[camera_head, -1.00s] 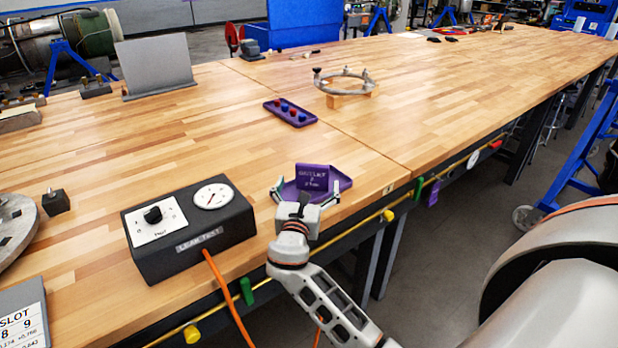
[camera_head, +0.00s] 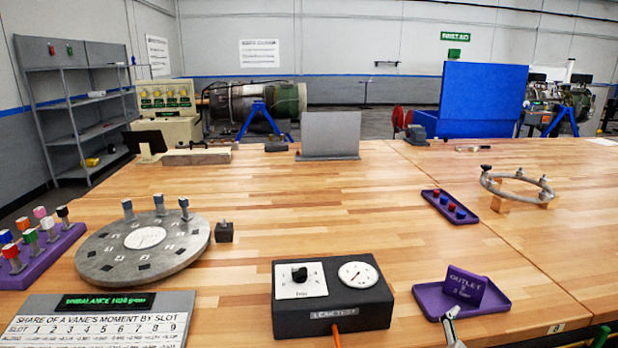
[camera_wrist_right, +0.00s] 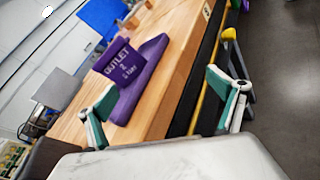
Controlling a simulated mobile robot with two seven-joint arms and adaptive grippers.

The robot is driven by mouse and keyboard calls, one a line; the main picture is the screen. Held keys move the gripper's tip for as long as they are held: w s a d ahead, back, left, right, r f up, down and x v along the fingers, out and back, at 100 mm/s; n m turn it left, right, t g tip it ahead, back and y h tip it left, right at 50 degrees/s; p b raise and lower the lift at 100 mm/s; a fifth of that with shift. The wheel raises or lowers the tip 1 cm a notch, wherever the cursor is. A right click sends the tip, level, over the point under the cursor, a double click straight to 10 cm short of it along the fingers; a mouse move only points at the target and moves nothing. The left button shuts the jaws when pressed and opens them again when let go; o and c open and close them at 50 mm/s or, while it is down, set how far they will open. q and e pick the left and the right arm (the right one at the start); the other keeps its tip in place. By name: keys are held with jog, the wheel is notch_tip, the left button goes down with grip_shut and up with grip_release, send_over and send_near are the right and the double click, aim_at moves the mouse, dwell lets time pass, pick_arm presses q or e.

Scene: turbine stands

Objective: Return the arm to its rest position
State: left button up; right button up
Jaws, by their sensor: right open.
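My right gripper (camera_wrist_right: 163,88) is open and empty in the wrist view, with its two green-and-grey fingers spread wide. The purple outlet tray (camera_wrist_right: 150,62) with its upright label shows beyond the fingers, nearer the left one. In the head view only a small part of my right gripper (camera_head: 451,326) shows at the bottom edge, in front of the purple outlet tray (camera_head: 487,302). The label plate (camera_head: 465,286) stands upright in that tray, and I see no part lying in it. My left gripper is in neither view.
The leak test box (camera_head: 333,303) stands left of the outlet tray. A round slotted disc (camera_head: 137,268), a purple vane rack (camera_head: 40,264) and a slot chart (camera_head: 100,325) lie further left. A ring on blocks (camera_head: 517,186) is at right. The middle of the table is clear.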

jog(key=s+a+f+m+g+y, duration=0.2)
jog(key=s+f+m+y, duration=0.15)
jog(key=s+m, duration=0.55)
jog(key=s+a+f+m+g+y, duration=0.1)
jog(key=s+f+m+g+y, duration=0.25)
jog(key=s, duration=0.95)
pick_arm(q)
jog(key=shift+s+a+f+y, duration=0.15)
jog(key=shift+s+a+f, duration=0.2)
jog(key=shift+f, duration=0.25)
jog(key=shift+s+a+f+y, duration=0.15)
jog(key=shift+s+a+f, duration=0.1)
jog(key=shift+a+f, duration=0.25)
pick_arm(e)
jog(key=w+a+f+m+t+y, duration=0.1)
jog(key=a+f+m+t+y, duration=0.3)
jog(key=a+f, duration=1)
jog(key=shift+a+f+m+t+y, duration=0.35)
jog(key=shift+a+f+t+y, duration=0.1)
jog(key=shift+f+y, duration=0.55)
jog(key=shift+w, duration=0.1)
